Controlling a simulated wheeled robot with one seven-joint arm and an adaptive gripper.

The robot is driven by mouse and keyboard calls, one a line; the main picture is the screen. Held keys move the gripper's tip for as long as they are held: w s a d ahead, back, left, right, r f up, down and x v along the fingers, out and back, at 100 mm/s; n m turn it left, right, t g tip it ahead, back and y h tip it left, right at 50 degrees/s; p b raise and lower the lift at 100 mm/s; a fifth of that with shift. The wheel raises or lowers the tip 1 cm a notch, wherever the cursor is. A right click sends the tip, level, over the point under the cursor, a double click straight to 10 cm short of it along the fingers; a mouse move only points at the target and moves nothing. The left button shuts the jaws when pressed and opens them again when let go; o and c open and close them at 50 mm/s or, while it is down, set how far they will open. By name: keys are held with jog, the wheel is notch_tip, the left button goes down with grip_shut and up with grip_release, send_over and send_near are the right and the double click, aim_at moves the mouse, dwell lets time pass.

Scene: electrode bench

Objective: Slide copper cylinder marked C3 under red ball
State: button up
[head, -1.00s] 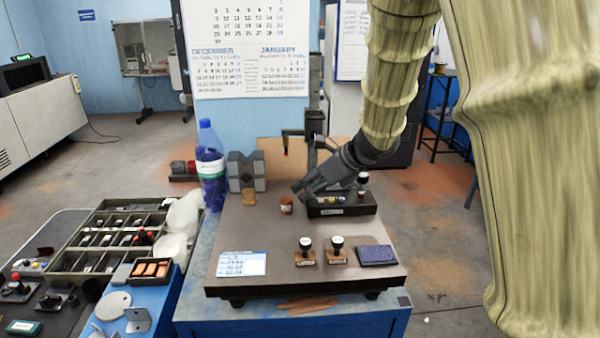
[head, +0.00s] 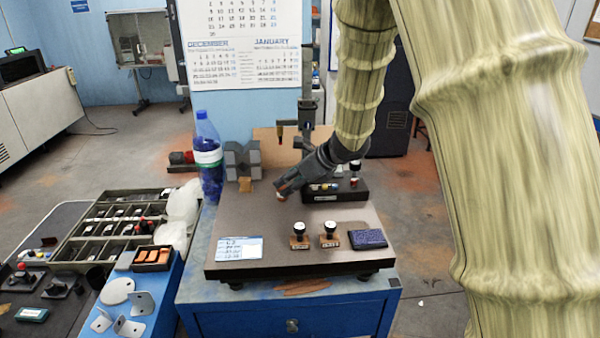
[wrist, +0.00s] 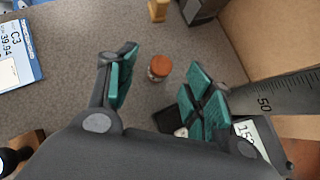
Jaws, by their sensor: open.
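A small copper cylinder (wrist: 159,68) with an orange-brown top stands on the grey-brown plate (wrist: 70,80). In the head view it (head: 281,196) shows only partly beside my fingertips. My gripper (wrist: 161,78) is open, its teal-padded fingers on either side of the cylinder, with gaps visible in the wrist view. In the head view my gripper (head: 284,187) is low over the plate. I cannot read a mark on the cylinder; the card (wrist: 18,55) reads C3. A dark stand (head: 306,110) carries a hanging probe (head: 280,130); its red tip is not clear now.
A grey V-block (head: 242,160) and yellowish block (head: 245,185) stand at the plate's back left. Two stamps (head: 299,236) and a dark blue pad (head: 367,239) are in front. A dark block (head: 335,191) is right of my gripper. The plate's left middle is clear.

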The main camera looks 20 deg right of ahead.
aim_at(282, 187)
jog(key=x, duration=0.4)
jog(key=shift+w+d+f+p, duration=0.1)
jog(key=shift+w+d+p, duration=0.05)
jog(key=shift+p, duration=0.2)
jog(key=shift+a+f, duration=0.2)
jog(key=shift+a, duration=0.05)
jog(key=shift+w+f, duration=0.2)
jog(key=shift+w, duration=0.05)
jog(key=shift+s+r, duration=0.1)
jog(key=c, duration=0.4)
grip_shut()
